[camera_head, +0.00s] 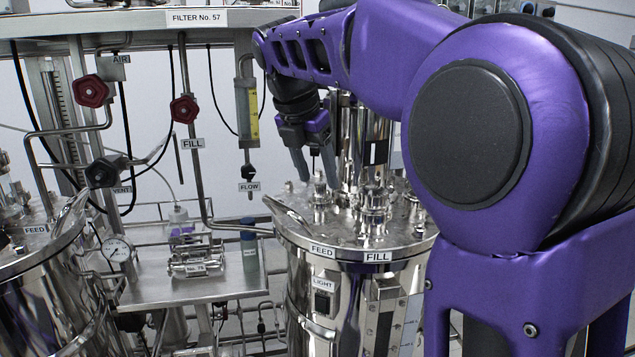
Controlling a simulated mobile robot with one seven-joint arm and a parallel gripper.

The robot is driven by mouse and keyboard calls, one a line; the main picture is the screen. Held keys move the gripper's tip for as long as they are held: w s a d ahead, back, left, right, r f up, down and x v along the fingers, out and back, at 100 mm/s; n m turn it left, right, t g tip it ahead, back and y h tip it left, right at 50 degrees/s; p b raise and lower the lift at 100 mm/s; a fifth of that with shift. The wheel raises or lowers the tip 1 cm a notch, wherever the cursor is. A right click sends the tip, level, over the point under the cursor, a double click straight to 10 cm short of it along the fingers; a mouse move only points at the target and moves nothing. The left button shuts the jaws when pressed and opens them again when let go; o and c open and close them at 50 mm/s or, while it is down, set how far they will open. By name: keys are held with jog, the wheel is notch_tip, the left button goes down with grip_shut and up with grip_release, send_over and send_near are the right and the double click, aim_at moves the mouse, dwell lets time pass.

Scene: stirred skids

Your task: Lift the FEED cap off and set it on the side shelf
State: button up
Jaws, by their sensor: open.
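My gripper (315,176) is open above the lid of the steel vessel (345,240), its fingers pointing down. A small metal cap (320,190) stands on the lid just below and between the fingertips; I cannot tell whether they touch it. It stands behind the FEED label (322,250), so it appears to be the FEED cap. A larger fitting (373,208) stands to its right, behind the FILL label (377,256). The side shelf (150,292) is a metal plate left of the vessel.
A second vessel (50,290), also labelled FEED, stands at far left. Pipes and red valve knobs (90,91) hang above the shelf.

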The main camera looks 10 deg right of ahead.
aim_at(318, 185)
jog(key=shift+x, duration=0.85)
grip_shut()
jog(key=shift+r, duration=0.25)
jog(key=shift+r+p, duration=0.3)
jog(key=shift+p, duration=0.2)
jog(key=shift+r, duration=0.15)
jog(key=shift+r, duration=3)
